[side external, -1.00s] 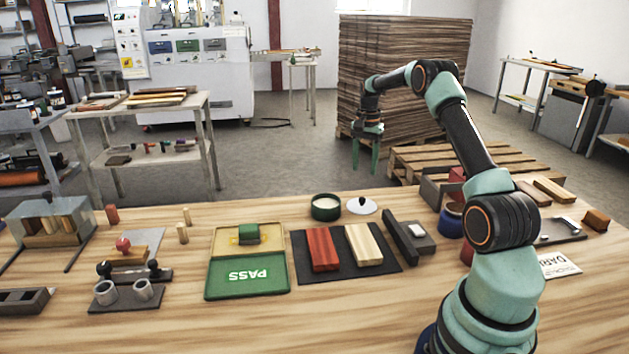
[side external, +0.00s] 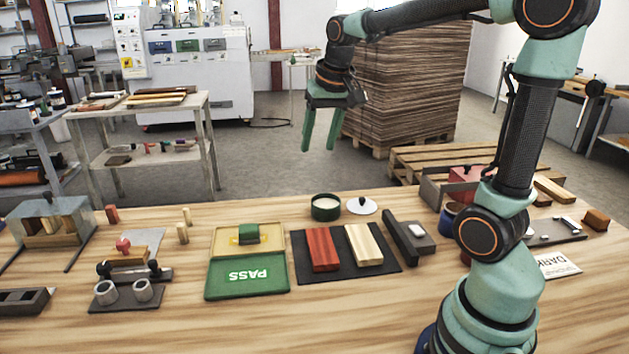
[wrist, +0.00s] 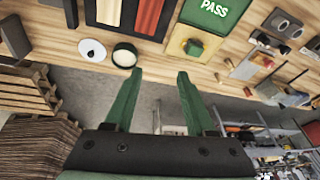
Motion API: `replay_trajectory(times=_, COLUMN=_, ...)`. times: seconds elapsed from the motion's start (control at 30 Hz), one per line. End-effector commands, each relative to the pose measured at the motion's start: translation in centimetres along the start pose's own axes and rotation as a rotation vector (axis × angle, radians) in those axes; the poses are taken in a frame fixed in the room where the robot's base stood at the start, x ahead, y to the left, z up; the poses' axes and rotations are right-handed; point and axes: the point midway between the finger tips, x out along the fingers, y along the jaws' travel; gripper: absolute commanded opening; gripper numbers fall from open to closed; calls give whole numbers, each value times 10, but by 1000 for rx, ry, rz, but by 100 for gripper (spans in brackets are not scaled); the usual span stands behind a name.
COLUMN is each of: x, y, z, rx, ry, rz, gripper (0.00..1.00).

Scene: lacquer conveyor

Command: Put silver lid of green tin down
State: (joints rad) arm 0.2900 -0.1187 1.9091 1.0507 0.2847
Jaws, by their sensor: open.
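The silver lid (side external: 362,206) with a dark knob lies flat on the table, just right of the green tin (side external: 326,208). The tin stands upright and uncovered, with pale contents showing. In the wrist view the lid (wrist: 92,50) and the tin (wrist: 124,56) show side by side at the upper left. My gripper (side external: 317,148) is raised above and beyond the far table edge, its green fingers pointing down. In the wrist view its fingers (wrist: 160,76) are apart with nothing between them. It is clear of both the lid and the tin.
A dark mat (side external: 336,272) with a red and a pale block lies in front of the tin. A green PASS tray (side external: 247,276) is left of it. Dark blocks (side external: 400,238) stand to the right. Bare wood surrounds the tin's left side.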

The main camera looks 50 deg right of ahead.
Motion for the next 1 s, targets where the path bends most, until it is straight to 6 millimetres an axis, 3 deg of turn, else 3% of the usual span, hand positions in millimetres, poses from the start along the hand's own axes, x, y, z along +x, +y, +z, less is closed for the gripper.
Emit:
replay_trajectory(times=0.2, x=-19, y=-31, z=75, rx=-286, ry=88, rz=-73, gripper=55)
replay_trajectory(times=0.4, x=-16, y=-41, z=125, rx=-478, ry=150, rz=-121, gripper=55)
replay_trajectory(times=0.6, x=-12, y=-43, z=143, rx=-551, ry=175, rz=-139, gripper=55)
replay_trajectory(times=1.0, x=-12, y=-43, z=144, rx=-553, ry=174, rz=-139, gripper=55)
